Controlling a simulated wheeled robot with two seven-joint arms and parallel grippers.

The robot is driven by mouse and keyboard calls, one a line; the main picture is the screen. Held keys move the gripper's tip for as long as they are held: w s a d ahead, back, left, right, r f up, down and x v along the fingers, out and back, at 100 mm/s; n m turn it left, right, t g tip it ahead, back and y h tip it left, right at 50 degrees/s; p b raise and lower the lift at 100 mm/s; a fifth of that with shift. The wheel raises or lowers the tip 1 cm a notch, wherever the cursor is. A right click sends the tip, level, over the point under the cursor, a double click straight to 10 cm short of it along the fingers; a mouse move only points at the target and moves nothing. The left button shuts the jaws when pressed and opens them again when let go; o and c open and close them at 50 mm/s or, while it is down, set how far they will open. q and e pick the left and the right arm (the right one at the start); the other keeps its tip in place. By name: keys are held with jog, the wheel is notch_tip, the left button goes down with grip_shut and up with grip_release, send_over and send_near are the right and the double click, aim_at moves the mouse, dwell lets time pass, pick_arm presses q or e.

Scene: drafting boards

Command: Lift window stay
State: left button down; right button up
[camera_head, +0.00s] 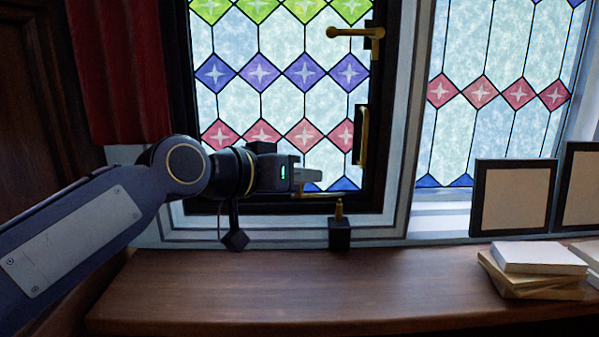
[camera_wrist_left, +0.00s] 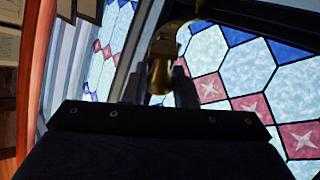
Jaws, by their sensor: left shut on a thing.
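The window stay (camera_head: 325,194) is a thin brass bar low along the dark-framed window. My left gripper (camera_head: 310,181) comes in from the left at the bottom of the window and is shut on the stay. In the left wrist view, a brass part of the stay (camera_wrist_left: 160,68) shows between my two dark fingers (camera_wrist_left: 159,88). A brass pin (camera_head: 339,209) stands upright on a black block (camera_head: 340,236) just below the bar's right end. I cannot tell whether the bar touches the pin. My gripper partly hides the bar's left part. My right gripper is out of view.
The leaded window's dark frame (camera_head: 384,110) carries a brass handle (camera_head: 358,33) higher up. A wooden sill (camera_head: 270,290) runs below, mostly clear in the middle. Stacked books (camera_head: 540,257) and framed panels (camera_head: 514,196) stand at the right. A red curtain (camera_head: 118,75) hangs at the left.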

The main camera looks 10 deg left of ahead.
pick_arm(q)
jog(key=c, duration=1.3)
grip_release()
jog(key=b+v, duration=0.2)
jog(key=v, duration=0.6)
jog(key=shift+w, duration=0.1)
jog(key=s+a+f+n+g+y, duration=0.1)
jog(key=s+f, duration=0.5)
jog(key=f, duration=0.6)
jog(key=s+a+f+n+g+y, duration=0.2)
jog(key=s+f, duration=0.5)
jog(key=f, duration=0.5)
jog(key=s+a+f+n+g+y, duration=0.1)
jog(key=s+f, duration=0.5)
jog(key=f, duration=0.6)
jog(key=shift+s+a+f+n+g+y, duration=0.1)
jog(key=shift+s+a+n+g+y, duration=0.1)
jog(key=shift+a+n+g, duration=0.35)
jog(key=shift+s+a+f+n+g+y, duration=0.2)
jog(key=shift+a+g, duration=0.35)
jog(key=shift+a, duration=0.45)
